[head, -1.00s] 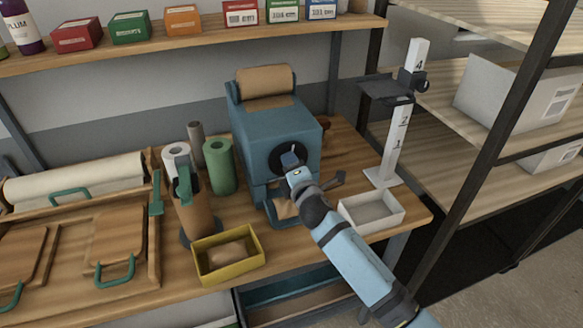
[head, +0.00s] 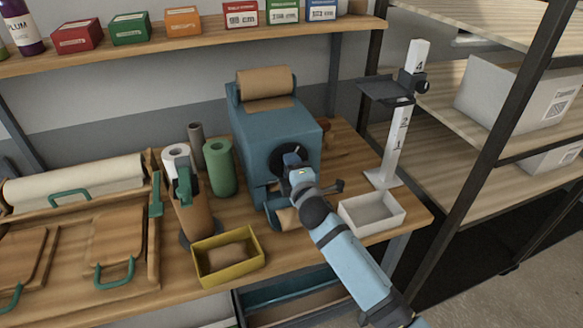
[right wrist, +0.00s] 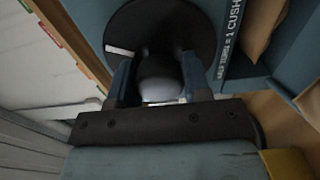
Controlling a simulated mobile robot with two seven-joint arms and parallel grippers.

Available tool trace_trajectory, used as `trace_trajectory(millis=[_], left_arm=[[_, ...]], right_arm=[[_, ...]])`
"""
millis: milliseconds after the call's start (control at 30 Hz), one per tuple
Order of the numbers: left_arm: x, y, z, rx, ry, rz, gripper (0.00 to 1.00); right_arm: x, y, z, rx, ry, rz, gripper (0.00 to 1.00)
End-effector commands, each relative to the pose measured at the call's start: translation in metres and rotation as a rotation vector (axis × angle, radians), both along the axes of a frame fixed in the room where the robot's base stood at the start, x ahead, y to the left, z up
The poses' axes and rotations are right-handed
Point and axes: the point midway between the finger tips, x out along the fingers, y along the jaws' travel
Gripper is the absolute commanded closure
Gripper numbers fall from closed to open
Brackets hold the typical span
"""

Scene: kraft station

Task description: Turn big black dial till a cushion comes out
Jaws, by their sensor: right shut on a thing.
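The blue machine (head: 262,135) stands on the bench with a roll of brown paper (head: 264,82) on top. Its big black dial (head: 276,160) is on the front face, partly hidden by my right gripper (head: 292,160). In the right wrist view the round black dial (right wrist: 185,22) fills the top middle, with a white mark at its left. The right gripper's fingers (right wrist: 158,78) are shut on the dial's middle grip. Brown paper (head: 287,217) shows in the machine's lower opening, partly behind my arm; it also shows in the right wrist view (right wrist: 262,30). My left gripper is out of view.
A yellow bin (head: 231,278) holding a brown cushion (head: 226,257) stands left of the machine, a white tray (head: 372,227) right of it. Green roll (head: 220,168) and other rolls stand close on its left. A white measuring post (head: 397,140) stands at the right.

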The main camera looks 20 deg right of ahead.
Motion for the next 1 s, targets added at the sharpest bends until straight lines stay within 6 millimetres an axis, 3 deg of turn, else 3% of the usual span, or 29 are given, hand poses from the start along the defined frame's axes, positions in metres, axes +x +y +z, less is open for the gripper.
trace_trajectory(millis=[33, 133, 533, 1000], left_arm=[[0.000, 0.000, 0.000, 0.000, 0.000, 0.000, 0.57], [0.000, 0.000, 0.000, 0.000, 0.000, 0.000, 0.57], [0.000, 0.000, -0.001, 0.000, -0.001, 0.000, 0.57], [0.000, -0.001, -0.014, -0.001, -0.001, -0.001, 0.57]], right_arm=[[0.000, 0.000, 0.000, 0.000, 0.001, 0.000, 0.54], [0.000, 0.000, 0.000, -0.001, 0.000, 0.000, 0.31], [-0.009, 0.000, -0.002, -0.002, 0.001, 0.000, 0.31], [-0.107, -0.004, -0.002, -0.001, 0.002, 0.001, 0.31]])
